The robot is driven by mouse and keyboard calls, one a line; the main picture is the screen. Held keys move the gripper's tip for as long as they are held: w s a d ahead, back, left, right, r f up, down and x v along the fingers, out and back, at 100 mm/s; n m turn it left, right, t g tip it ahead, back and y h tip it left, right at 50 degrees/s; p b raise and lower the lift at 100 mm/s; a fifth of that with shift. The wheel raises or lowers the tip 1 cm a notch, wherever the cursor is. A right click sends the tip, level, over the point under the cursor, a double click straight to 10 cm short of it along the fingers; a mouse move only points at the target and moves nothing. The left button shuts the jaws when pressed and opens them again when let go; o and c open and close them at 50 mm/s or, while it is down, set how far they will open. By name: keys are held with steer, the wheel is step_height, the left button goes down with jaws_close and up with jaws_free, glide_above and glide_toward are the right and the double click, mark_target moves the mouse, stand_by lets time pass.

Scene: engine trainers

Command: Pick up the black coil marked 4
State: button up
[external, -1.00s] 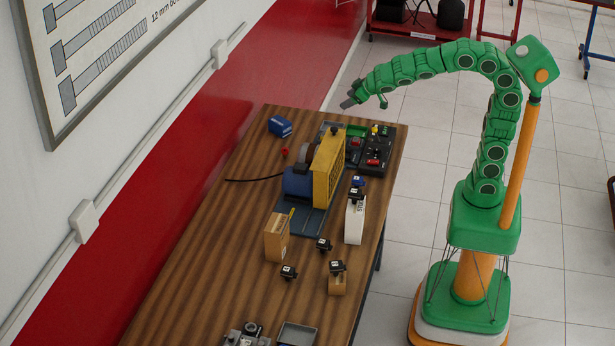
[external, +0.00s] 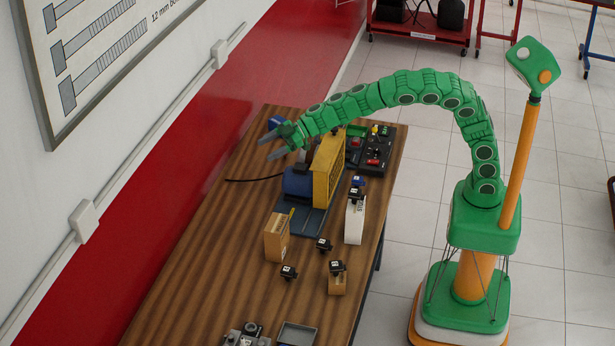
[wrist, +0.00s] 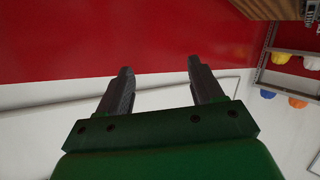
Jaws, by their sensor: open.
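Several small black coils with white labels are in the external view. One black coil (external: 289,272) lies on the table, another (external: 323,245) lies behind it to the right. A third black coil (external: 337,268) sits on a tan block, and a fourth (external: 355,194) sits on a white block. The marks are too small to read, so I cannot tell which is the 4. My gripper (external: 266,148) is open and empty, above the far left part of the table, away from these coils. Its two fingers (wrist: 160,66) show apart in the wrist view, with no coil between them.
A yellow-and-blue engine unit (external: 327,172) stands below and right of my gripper. A tan box (external: 276,238), a white block (external: 354,222) and a dark control panel (external: 376,150) are on the wooden table (external: 215,260). The table's left side is mostly clear. The red wall (wrist: 60,40) is close by.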

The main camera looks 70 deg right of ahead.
mark_target(289, 277)
steer(key=s+a+f+n+g+y, duration=0.25)
steer(key=s+a+f+g, duration=0.25)
steer(key=s+a+f, duration=0.4)
steer(key=s+a+f+n+g+y, duration=0.1)
steer(key=s+a+f+n+g, duration=0.4)
steer(key=a+f, duration=0.4)
steer(key=shift+m+g, duration=0.35)
steer(key=shift+g, duration=0.05)
steer(key=f, duration=0.2)
steer(key=a+f, duration=0.1)
steer(key=f, duration=0.2)
steer(key=a+f, duration=0.1)
steer(key=f, duration=0.1)
steer(key=shift+s+a+f, duration=0.15)
steer(key=shift+s, duration=0.1)
steer(key=shift+x, duration=3.15)
steer(key=shift+c, duration=0.3)
steer(key=c, duration=0.7)
